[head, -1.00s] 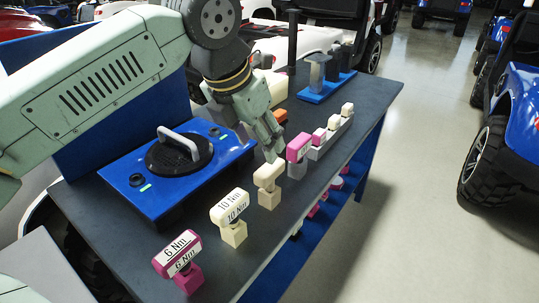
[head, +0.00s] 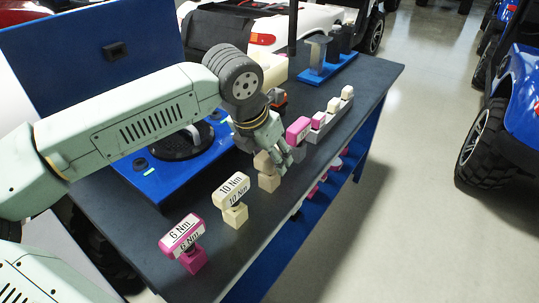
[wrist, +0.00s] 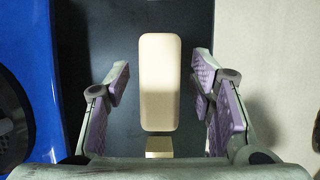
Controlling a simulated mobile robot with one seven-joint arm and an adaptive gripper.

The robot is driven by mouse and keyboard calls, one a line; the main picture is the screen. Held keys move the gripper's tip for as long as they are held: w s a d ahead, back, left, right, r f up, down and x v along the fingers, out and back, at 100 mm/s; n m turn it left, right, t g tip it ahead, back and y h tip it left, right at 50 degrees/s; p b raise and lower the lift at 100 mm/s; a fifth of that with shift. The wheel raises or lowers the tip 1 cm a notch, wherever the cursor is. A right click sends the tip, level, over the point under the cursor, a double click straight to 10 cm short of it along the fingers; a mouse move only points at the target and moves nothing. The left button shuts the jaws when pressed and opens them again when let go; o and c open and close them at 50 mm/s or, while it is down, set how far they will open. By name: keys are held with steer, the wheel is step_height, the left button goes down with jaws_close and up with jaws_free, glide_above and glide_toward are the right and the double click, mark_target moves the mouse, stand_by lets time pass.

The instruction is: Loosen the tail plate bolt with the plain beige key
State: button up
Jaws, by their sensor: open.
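The plain beige key (head: 264,163) stands on its beige block (head: 269,182) in the row on the dark bench. My gripper (head: 276,158) is right at this key in the head view, covering part of it. In the wrist view the key's beige head (wrist: 160,75) lies lengthwise between my two purple-padded fingers. The fingers are open, with a visible gap on each side of the key. A small part of the block (wrist: 159,147) shows below the head. I cannot make out the tail plate bolt in either view.
A beige 10 Nm key (head: 231,188) and a pink 6 Nm key (head: 181,234) stand nearer in the row. A pink key (head: 298,129) is close beyond. The blue tester unit (head: 160,184) is left, partly behind my arm. The bench's right edge is close.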

jaws_close()
stand_by(0.6)
